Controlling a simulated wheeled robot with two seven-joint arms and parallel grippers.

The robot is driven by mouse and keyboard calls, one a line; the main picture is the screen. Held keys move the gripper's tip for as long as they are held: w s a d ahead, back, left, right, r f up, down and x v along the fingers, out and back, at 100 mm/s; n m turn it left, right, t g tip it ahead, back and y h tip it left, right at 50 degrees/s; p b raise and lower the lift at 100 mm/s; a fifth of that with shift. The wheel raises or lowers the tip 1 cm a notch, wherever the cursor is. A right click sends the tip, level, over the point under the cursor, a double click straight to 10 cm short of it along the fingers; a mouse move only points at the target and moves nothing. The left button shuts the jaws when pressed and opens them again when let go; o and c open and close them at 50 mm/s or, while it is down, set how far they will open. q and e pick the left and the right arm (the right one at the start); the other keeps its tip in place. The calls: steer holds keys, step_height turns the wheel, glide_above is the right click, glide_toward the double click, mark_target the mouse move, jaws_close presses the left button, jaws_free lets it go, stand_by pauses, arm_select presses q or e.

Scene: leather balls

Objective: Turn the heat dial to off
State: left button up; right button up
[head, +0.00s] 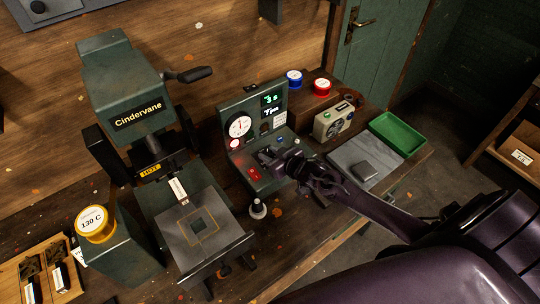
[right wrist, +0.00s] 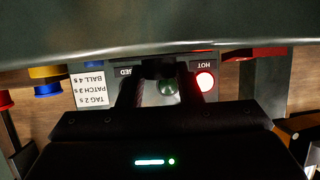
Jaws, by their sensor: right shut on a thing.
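The dark green control box (head: 247,112) stands mid-table beside the Cindervane press (head: 122,85). It has a round white gauge (head: 239,124), a green-lit display (head: 271,104) and a sloped front panel. My right gripper (head: 268,158) reaches over this panel from the right, and is shut on a small dark part that appears to be the heat dial (right wrist: 159,68). The dial is mostly hidden, so I cannot read its setting. In the right wrist view a red HOT lamp (right wrist: 205,82) glows beside the fingers and a dark green lamp (right wrist: 166,88) shows between them. My left gripper is not in view.
A yellow-lidded 130 C container (head: 95,224) stands at left. A beige box (head: 333,121), a green tray (head: 398,134) and a grey slab (head: 352,163) lie right. Blue (head: 294,78) and red (head: 322,87) tins stand behind.

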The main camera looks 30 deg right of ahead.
steer(key=shift+w+d+f+n+y+b, duration=0.1)
steer(key=shift+d+f+n+y+b, duration=0.1)
steer(key=shift+n+y+b, duration=0.6)
steer(key=n+g+y+b, duration=0.1)
steer(key=n+y+b, duration=0.1)
steer(key=b, duration=0.1)
steer(key=n+g+y+b, duration=0.1)
steer(key=b, duration=0.2)
steer(key=n+g+y+b, duration=0.2)
steer(key=b, duration=0.1)
steer(key=shift+w+d+n+y+b, duration=0.2)
steer(key=shift+d+n+y+b, duration=0.1)
steer(key=shift+b, duration=0.1)
steer(key=shift+r+n+g+y+b, duration=0.2)
steer(key=shift+n+g+y+b, duration=0.25)
steer(key=shift+b, duration=0.35)
steer(key=shift+a, duration=0.1)
steer(key=o, duration=1)
steer(key=shift+c, duration=0.2)
steer(key=b+v, duration=0.1)
steer(key=v, duration=0.6)
steer(key=shift+b, duration=0.3)
steer(key=shift+s+d+r, duration=0.25)
